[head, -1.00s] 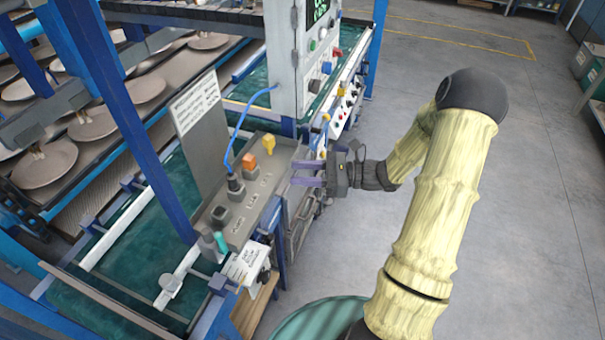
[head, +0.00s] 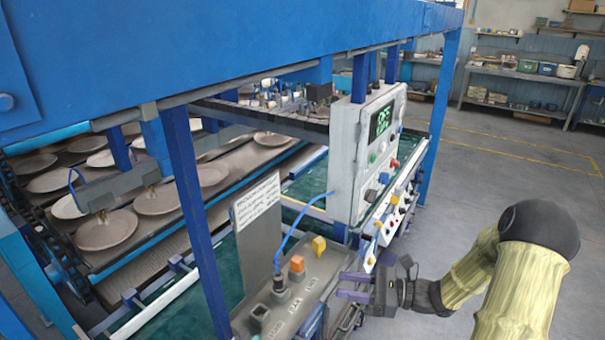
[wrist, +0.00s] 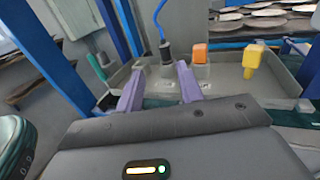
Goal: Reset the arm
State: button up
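My gripper (head: 355,285) is at the right side of the grey control box (head: 325,262), at the end of my yellow-sleeved arm. Its two purple fingers are spread apart with nothing between them. In the wrist view the fingers (wrist: 158,88) point at the box, which carries an orange button (wrist: 200,54), a yellow knob (wrist: 252,60) and a black plug with a blue cable (wrist: 166,50). The fingers look close to the box edge; I cannot tell whether they touch it.
A white control panel (head: 345,150) with a green display stands behind the box. Blue posts (head: 195,200) and an overhead blue beam (head: 230,55) frame the dryer. Plates (head: 105,230) lie on racks at left. Open grey floor (head: 500,160) lies at right; shelves (head: 525,85) stand far back.

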jog(key=s+a+f+n+g+h, duration=0.2)
jog(key=s+n+g+h, duration=0.2)
jog(key=s+n+h, duration=0.15)
jog(key=s+a+f+n+g+h, duration=0.25)
jog(key=s+n+g+h, duration=0.2)
jog(key=s, duration=0.25)
jog(key=d+r+n+t+h, duration=0.3)
jog(key=r+n+t+h, duration=0.2)
jog(key=n, duration=0.6)
jog(key=shift+s+d+n+h, duration=0.2)
jog(key=shift+d+n+h, duration=0.1)
jog(key=shift+h, duration=0.7)
